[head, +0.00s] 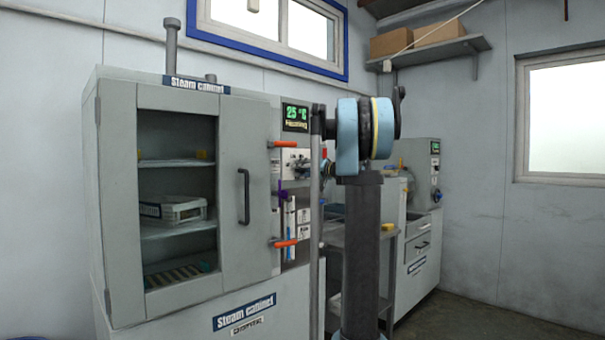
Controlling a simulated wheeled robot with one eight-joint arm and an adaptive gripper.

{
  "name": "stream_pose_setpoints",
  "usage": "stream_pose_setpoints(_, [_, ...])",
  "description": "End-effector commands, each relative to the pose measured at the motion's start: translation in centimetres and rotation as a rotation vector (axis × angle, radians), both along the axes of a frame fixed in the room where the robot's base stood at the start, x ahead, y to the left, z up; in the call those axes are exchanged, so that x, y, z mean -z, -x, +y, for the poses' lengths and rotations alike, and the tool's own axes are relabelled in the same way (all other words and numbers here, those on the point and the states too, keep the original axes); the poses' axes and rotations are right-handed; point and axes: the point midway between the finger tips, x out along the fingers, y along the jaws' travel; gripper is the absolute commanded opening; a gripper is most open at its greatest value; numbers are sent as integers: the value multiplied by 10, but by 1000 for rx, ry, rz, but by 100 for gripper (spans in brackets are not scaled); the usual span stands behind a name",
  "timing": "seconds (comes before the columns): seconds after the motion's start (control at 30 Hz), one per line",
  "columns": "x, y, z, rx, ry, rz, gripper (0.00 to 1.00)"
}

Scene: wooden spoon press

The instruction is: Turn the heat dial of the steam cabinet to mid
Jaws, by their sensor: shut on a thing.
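The steam cabinet (262,120) is a grey box with a windowed door (243,255), which is shut. Its display (296,118) reads 25 °C in green, with a smaller line below that I cannot read. The control panel (290,157) lies under the display, on the right of the cabinet front. My gripper (304,166) is small in view at the panel's right part, partly hidden by my own arm. It is shut on the heat dial there. The dial is covered by the fingers, so its pointer and marks cannot be read.
Orange handles (284,144) stick out above and below the panel. A dark door handle (244,197) stands left of it. A grey metal rack (345,240) and another machine (425,190) stand to the right. Open floor (450,312) shows at the lower right.

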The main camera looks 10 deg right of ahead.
Motion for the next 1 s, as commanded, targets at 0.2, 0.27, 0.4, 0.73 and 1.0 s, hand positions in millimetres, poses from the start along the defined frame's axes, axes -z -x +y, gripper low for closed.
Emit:
stream_pose_setpoints(0.2, [0, -1, -2, 6, -164, 119, 15])
stream_pose_setpoints(0.27, [0, -1, -2, 6, -210, 153, 15])
stream_pose_setpoints(0.4, [0, -1, -2, 6, -317, 230, 15])
stream_pose_setpoints(0.73, [1, -1, -3, 7, -565, 410, 15])
stream_pose_setpoints(1.0, [1, -1, -3, 7, -726, 527, 15])
